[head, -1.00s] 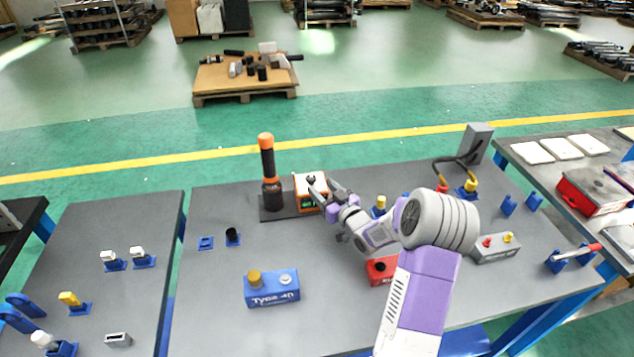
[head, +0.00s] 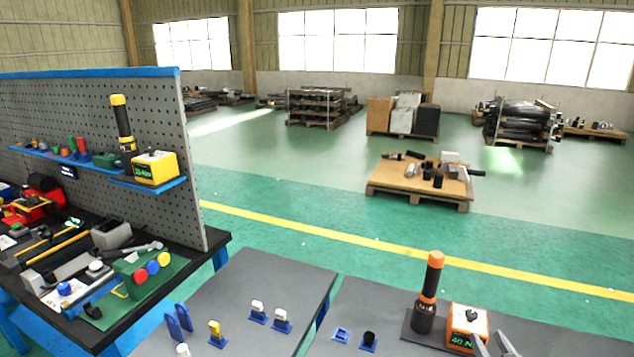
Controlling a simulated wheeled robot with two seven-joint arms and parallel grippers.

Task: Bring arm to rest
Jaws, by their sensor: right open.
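My right gripper (head: 496,345) shows at the bottom edge of the head view, its two grey fingers apart and empty. It is just in front of an orange box with a dark knob and green display (head: 467,326), and I cannot tell whether it touches the box. An orange-and-black cylindrical tool (head: 430,292) stands upright on a dark plate (head: 409,331) beside the box. The rest of my right arm is below the picture. My left gripper is not in view.
A grey table (head: 265,285) holds small blue holders with white and yellow tops. At the left, a pegboard (head: 100,115) rises behind a cluttered dark bench (head: 215,243). A pallet with parts (head: 385,186) stands on the open green floor beyond a yellow line.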

